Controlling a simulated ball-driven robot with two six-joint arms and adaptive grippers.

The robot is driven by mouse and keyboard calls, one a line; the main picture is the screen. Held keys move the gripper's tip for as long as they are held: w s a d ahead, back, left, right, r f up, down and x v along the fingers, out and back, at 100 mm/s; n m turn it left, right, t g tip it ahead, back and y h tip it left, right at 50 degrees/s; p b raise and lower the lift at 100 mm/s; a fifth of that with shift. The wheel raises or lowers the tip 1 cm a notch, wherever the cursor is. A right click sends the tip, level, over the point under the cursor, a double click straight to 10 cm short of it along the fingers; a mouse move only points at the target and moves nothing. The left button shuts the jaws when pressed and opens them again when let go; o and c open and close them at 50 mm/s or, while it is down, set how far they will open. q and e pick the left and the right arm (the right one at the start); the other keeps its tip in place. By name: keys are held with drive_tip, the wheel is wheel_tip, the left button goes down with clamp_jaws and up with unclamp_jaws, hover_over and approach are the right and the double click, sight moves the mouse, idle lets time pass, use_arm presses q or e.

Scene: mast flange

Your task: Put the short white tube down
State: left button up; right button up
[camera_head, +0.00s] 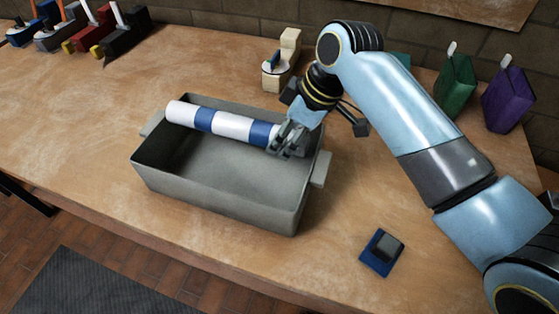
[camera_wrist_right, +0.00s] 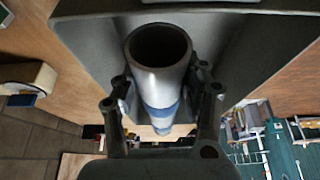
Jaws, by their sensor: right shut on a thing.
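A tube with white and blue bands (camera_head: 232,126) lies lengthwise at the grey bin (camera_head: 167,180), near its far wall. My right gripper (camera_head: 284,142) is shut on the tube's right end. In the right wrist view the tube (camera_wrist_right: 155,76) shows its open, hollow end, with the fingers (camera_wrist_right: 163,100) on both sides of it. I cannot tell whether the tube touches the bin. No other tube that is short and plain white shows clearly. My left gripper is not in view.
A small beige and white device (camera_head: 281,62) stands behind the bin. Green (camera_head: 455,84) and purple (camera_head: 507,98) holders stand at the right. A blue pad with a dark block (camera_head: 382,251) lies front right. Several coloured holders stand far left. The table left of the bin is clear.

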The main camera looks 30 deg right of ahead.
sight(308, 136)
wheel_tip(308, 136, down, 9)
drive_tip(key=shift+r, duration=0.1)
idle(0.4)
drive_tip(key=o, duration=1.3)
drive_tip(key=shift+o, duration=0.2)
drive_tip(key=v, duration=1.2)
drive_tip(key=shift+p, duration=0.3)
